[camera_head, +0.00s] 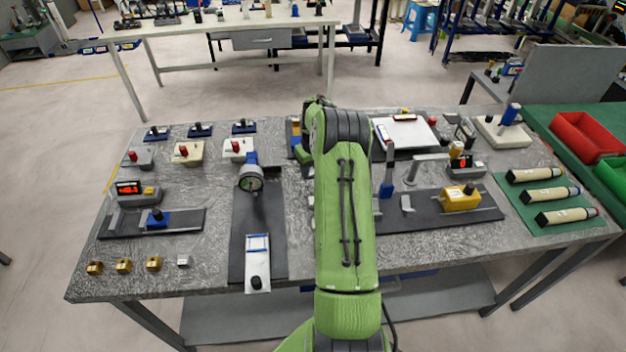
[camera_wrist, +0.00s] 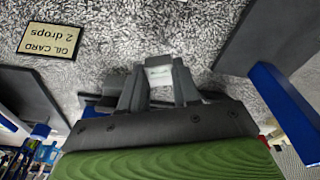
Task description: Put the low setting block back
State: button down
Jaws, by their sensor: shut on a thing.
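My gripper (camera_wrist: 158,85) shows in the wrist view with its two grey fingers close together. They are shut on a small pale, silvery block (camera_wrist: 160,75), with a faint greenish mark on its face. I cannot tell from its looks which setting block it is. In the head view my green arm reaches over the middle of the table and hides the gripper and the held block. Several small blocks stand in a row at the front left of the table: brass ones (camera_head: 123,265) and a silver-grey one (camera_head: 183,261) at the right end.
A yellow oil card label (camera_wrist: 52,46) lies on the speckled tabletop. A dark panel (camera_wrist: 270,35) with a blue edge is at right in the wrist view. A dial gauge stand (camera_head: 250,180) is left of my arm; a yellow block (camera_head: 461,198) on a dark base is right.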

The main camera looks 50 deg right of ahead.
aim_at(312, 173)
jog(key=shift+f, duration=2)
jog(key=c, duration=0.8)
grip_release()
